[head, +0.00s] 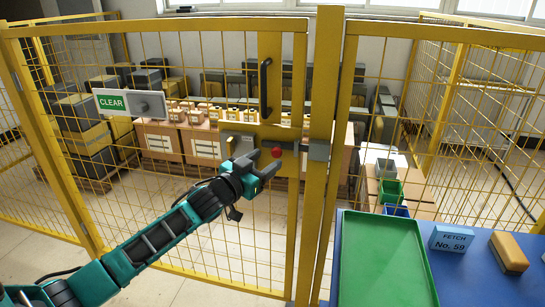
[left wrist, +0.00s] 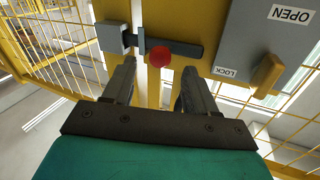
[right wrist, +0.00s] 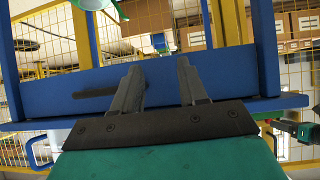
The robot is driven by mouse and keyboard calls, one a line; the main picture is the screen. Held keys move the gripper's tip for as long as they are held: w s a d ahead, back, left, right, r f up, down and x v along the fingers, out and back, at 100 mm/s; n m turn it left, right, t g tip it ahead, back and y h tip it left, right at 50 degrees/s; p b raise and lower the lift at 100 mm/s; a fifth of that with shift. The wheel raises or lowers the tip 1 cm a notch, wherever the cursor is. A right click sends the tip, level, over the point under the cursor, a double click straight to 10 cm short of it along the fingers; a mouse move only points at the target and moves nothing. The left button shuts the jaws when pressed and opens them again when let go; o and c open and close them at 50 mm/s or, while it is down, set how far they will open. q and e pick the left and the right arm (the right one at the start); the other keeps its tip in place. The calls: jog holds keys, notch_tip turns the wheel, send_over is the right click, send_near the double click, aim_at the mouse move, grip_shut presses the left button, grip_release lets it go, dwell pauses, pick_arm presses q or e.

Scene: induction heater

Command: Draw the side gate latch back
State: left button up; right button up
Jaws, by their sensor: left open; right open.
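The side gate (head: 262,215) is a yellow mesh gate and stands closed against its post (head: 325,190). Its latch has a dark bolt (left wrist: 185,49) with a red knob (head: 277,152), which also shows in the left wrist view (left wrist: 160,56). The bolt reaches toward the grey keeper (head: 319,150) on the post; its tip seems to be in the keeper. A grey latch plate (left wrist: 262,45) reads OPEN and LOCK and carries a yellow handle (left wrist: 268,75). My left gripper (head: 268,169) is open just short of the knob, which lies between its finger lines. My right gripper (right wrist: 160,75) is open and empty.
A black pull handle (head: 265,88) and a CLEAR sign (head: 130,104) are on the gate side. A blue beam (right wrist: 225,72) faces my right gripper.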

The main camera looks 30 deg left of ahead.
aim_at(274, 155)
pick_arm(q)
jog(key=shift+w+d, duration=0.15)
jog(key=shift+w, duration=0.9)
jog(key=shift+w+d, duration=0.15)
jog(key=shift+w, duration=0.85)
jog(key=shift+c, duration=0.3)
grip_shut()
